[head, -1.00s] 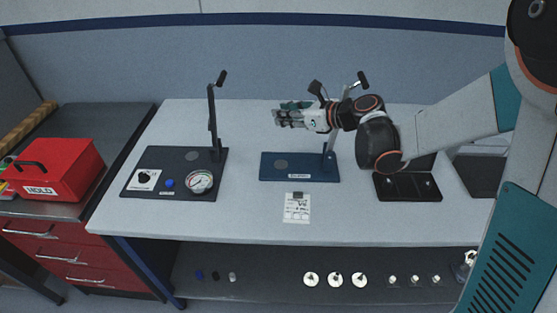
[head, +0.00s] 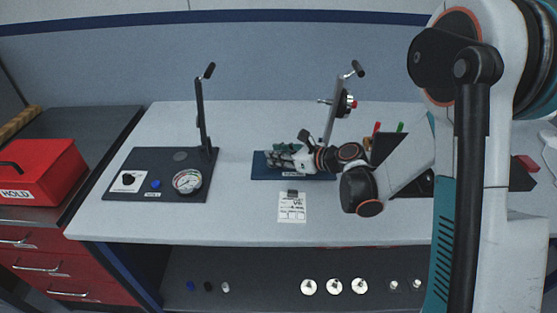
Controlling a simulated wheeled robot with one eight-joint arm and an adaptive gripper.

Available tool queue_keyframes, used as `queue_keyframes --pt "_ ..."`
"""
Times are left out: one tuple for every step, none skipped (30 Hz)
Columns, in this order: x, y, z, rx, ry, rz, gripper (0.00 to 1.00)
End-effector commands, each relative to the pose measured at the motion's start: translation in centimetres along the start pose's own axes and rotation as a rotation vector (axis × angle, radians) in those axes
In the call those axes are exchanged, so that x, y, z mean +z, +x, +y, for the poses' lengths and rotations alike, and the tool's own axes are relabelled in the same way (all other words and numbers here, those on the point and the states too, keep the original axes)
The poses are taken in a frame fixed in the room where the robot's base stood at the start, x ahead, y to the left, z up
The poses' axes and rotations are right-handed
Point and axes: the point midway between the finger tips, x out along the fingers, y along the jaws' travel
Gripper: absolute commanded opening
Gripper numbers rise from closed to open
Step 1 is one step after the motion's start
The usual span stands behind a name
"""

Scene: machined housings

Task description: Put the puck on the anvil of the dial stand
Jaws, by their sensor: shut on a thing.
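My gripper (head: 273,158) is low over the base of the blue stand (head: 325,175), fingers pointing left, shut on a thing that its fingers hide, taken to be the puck. The gripper covers the middle of that base, so a disc there is hidden, and I cannot tell whether the held thing touches it. The blue stand's column (head: 331,124) leans up behind my wrist and carries a dark round part with a red knob (head: 352,104). A black stand (head: 130,190) on the left has a grey round anvil (head: 181,156) and a white-faced dial (head: 187,181) on its base.
A white card (head: 292,208) lies in front of the blue stand. A red HOLD box (head: 40,172) stands on the left cabinet. Dark trays and coloured handles lie behind my arm at right. Small parts sit on the lower shelf. Table between the stands is clear.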

Motion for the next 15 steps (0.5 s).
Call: queue_keyframes --pt "-0.66 0.26 0.01 0.000 0.000 0.000 0.00" --pt "-0.75 0.30 0.00 0.000 0.000 0.000 0.00" --pt "-0.75 0.30 0.00 0.000 0.000 0.000 0.00" --pt "-0.70 0.28 0.01 0.000 0.000 0.000 0.00" --pt "-0.65 0.26 0.01 0.000 0.000 0.000 0.00" --pt "-0.62 0.25 0.01 0.000 0.000 0.000 0.00" --pt "-0.61 0.24 0.01 0.000 0.000 0.000 0.00" --pt "-0.61 0.24 0.02 0.000 0.000 0.000 0.00" --pt "-0.62 0.25 0.01 0.000 0.000 0.000 0.00" --pt "-0.66 0.27 0.01 0.000 0.000 0.000 0.00" --pt "-0.73 0.30 0.01 0.000 0.000 0.000 0.00" --pt "-0.84 0.35 0.00 0.000 0.000 0.000 0.00" --pt "-0.80 0.33 -0.01 0.000 0.000 0.000 0.30" --pt "-0.80 0.33 0.00 0.000 0.000 0.000 0.37" --pt "-0.79 0.33 0.00 0.000 0.000 0.000 0.43"
